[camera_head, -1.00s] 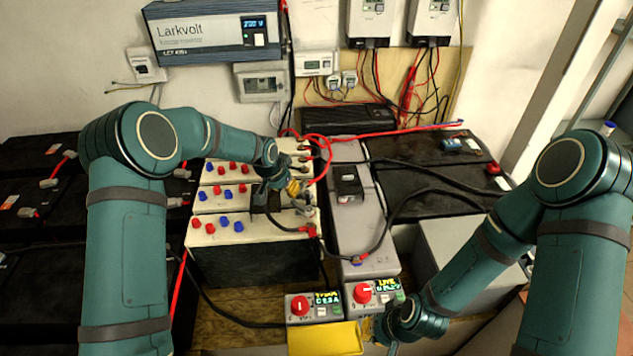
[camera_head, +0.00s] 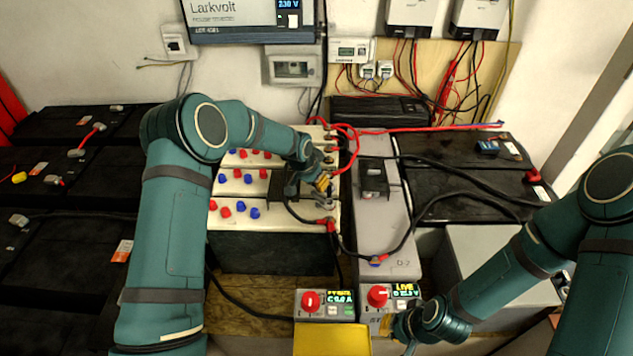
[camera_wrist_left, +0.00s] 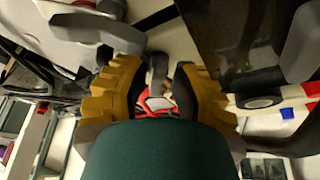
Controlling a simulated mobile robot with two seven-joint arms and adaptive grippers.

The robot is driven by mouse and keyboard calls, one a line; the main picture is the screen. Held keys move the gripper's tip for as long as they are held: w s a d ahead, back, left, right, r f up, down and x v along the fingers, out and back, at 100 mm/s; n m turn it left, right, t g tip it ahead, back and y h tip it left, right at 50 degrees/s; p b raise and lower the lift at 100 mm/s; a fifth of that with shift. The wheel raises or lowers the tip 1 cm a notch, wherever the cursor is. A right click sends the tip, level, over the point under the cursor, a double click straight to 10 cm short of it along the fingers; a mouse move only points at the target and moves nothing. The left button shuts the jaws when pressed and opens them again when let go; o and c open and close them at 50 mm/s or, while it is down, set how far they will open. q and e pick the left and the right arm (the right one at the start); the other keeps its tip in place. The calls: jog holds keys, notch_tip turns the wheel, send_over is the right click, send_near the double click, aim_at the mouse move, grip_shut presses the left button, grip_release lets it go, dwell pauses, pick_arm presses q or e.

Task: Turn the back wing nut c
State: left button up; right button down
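My left gripper (camera_head: 322,185) is over the right-hand terminals of the cream battery block (camera_head: 225,212), pointing down. In the left wrist view its two yellow fingers with black pads (camera_wrist_left: 159,85) stand apart, with a grey wing-shaped piece (camera_wrist_left: 157,70) in the gap, apparently a wing nut. I cannot tell whether the pads touch it. Grey terminal hardware (camera_head: 328,135) shows at the back right of the block. The letters of the wing nuts cannot be read. My right gripper (camera_head: 400,328) is low at the right meter box, its fingertips mostly hidden.
Red and black cables cross near the terminals, including a red lead (camera_head: 420,129). A grey case (camera_head: 385,225) stands right of the block. Two meter boxes with red knobs (camera_head: 311,301) and a yellow tray (camera_head: 332,340) are in front. Dark batteries (camera_head: 60,260) fill the left.

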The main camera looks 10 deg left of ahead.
pick_arm(q)
jog(key=shift+s, duration=0.1)
grip_shut()
jog(key=shift+a+m+g+h, duration=0.15)
jog(key=shift+m+h, duration=0.1)
jog(key=shift+m, duration=0.45)
jog(key=shift+a+m+g+h, duration=0.15)
jog(key=shift+m+h, duration=0.1)
jog(key=shift+m, duration=0.45)
jog(key=shift+d, duration=0.1)
grip_release()
jog(key=shift+w, duration=0.2)
